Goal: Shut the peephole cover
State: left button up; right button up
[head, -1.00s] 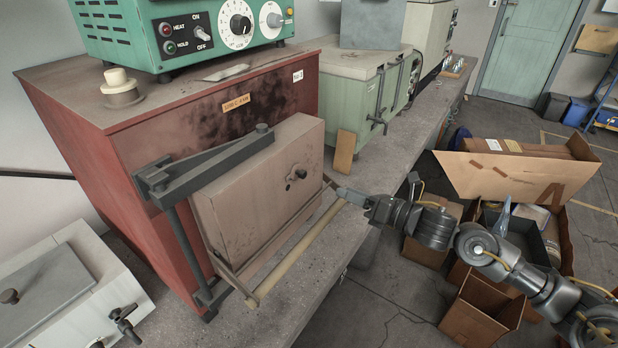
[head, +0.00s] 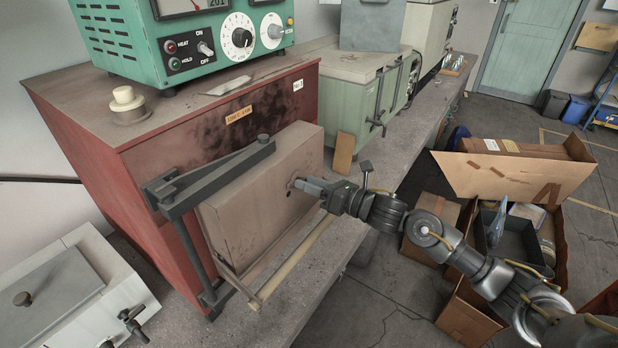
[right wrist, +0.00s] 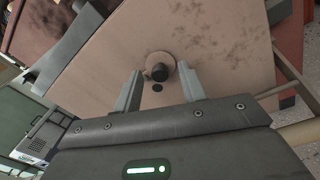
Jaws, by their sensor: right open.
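The furnace door (head: 255,205) is a pale tan slab on the front of the red furnace. In the right wrist view, the peephole cover (right wrist: 153,59) is a small round tan disc with a dark knob (right wrist: 160,73) on the door face. A small dark hole (right wrist: 157,87) shows uncovered just below the disc in that view. My right gripper (right wrist: 160,78) is open, one finger on each side of the knob and apart from it. In the head view, my right gripper (head: 300,185) hides most of the cover. My left gripper is not in view.
A tan handle bar (head: 295,258) runs along the door's lower front. A dark hinge arm (head: 210,178) crosses its top left. A green controller (head: 185,35) stands on the red furnace (head: 95,130). Open cardboard boxes (head: 515,170) lie on the floor at right.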

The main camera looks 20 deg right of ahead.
jog(key=shift+w+a, duration=0.25)
jog(key=shift+w, duration=0.05)
jog(key=shift+c, duration=0.2)
grip_shut()
